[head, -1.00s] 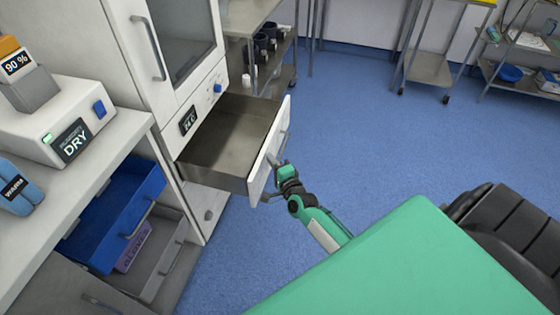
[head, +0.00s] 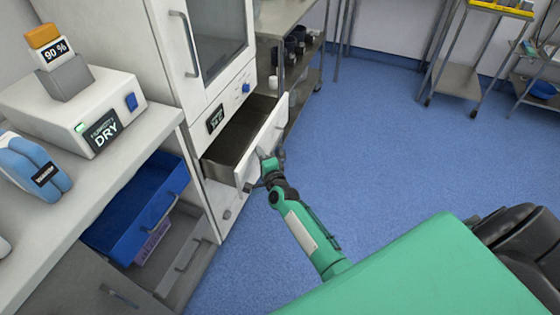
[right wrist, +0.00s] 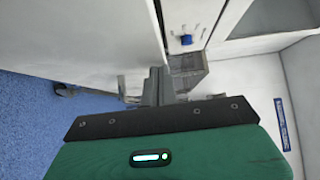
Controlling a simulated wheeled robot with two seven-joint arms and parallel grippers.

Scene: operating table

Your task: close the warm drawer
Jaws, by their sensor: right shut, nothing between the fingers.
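The warm drawer (head: 232,148) is a grey metal drawer with a white front, partly pulled out of the white cabinet (head: 200,99) below its glass door. It is empty as far as I see. My right gripper (head: 264,158) is shut and empty, with its fingertips at the outer face of the drawer front, near the handle. In the right wrist view, my shut fingers (right wrist: 158,85) point at the white drawer front (right wrist: 90,45), and part of the grey drawer inside (right wrist: 187,72) shows past it. My left gripper is not in view.
A metal shelf rack (head: 290,20) stands behind the cabinet.

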